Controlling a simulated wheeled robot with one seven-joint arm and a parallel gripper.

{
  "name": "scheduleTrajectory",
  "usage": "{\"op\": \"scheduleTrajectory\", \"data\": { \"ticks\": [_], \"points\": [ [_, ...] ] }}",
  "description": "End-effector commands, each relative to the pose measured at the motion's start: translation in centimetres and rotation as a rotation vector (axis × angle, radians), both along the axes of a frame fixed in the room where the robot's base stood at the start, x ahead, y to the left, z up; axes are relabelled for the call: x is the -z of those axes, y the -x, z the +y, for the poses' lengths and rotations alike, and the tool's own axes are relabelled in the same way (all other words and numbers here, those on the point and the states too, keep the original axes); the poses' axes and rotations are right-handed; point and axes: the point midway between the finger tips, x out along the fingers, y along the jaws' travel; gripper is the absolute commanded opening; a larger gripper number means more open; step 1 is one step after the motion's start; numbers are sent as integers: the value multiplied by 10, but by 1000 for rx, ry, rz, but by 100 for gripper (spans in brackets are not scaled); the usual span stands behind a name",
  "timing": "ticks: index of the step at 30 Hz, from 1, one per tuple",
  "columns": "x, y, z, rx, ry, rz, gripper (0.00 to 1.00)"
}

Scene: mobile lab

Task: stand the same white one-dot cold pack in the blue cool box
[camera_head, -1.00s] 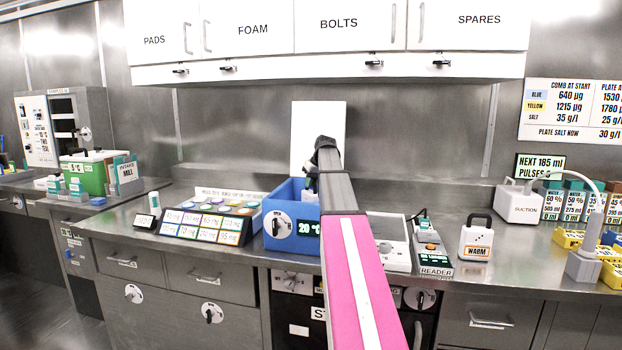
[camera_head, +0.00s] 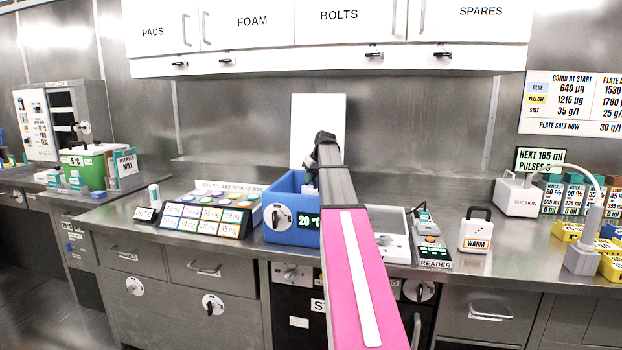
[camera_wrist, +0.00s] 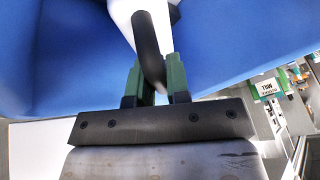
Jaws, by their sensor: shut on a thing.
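The blue cool box (camera_head: 283,192) stands open on the bench and carries a dial and a "20 °" display. My gripper (camera_head: 311,186) is at its open top, partly hidden by my arm. In the wrist view my gripper's green fingers (camera_wrist: 157,85) are shut on the black handle (camera_wrist: 147,40) of a white pack (camera_wrist: 122,12). Blue box walls (camera_wrist: 60,60) show around the pack. The pack's dot is not visible, and I cannot tell whether the pack touches the box floor.
A white upright panel (camera_head: 303,115) stands behind the box. A tilted rack of labelled pots (camera_head: 205,228) is close on its left. A white device (camera_head: 396,250), a reader (camera_head: 434,262) and a "WARM" block with black handle (camera_head: 475,236) are to its right. Cabinets (camera_head: 250,30) hang above.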

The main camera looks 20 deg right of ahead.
Motion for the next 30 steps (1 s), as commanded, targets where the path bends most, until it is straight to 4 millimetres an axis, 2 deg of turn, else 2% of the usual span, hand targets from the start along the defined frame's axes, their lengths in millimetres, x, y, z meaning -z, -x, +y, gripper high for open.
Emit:
{"op": "scheduleTrajectory", "data": {
  "ticks": [5, 6, 8, 9, 20, 23, 30],
  "points": [
    [3, 0, 0, 0, 0, -1, 0],
    [3, 0, 0, 0, 0, -1, 23],
    [3, 0, 0, 0, 0, -1, 42],
    [3, 0, 0, 0, 0, -1, 46],
    [-2, 2, -1, 0, 0, 0, 46],
    [-13, 6, -4, 1, 1, -1, 46],
    [-55, 22, -14, 1, 1, -2, 46]
  ]
}}
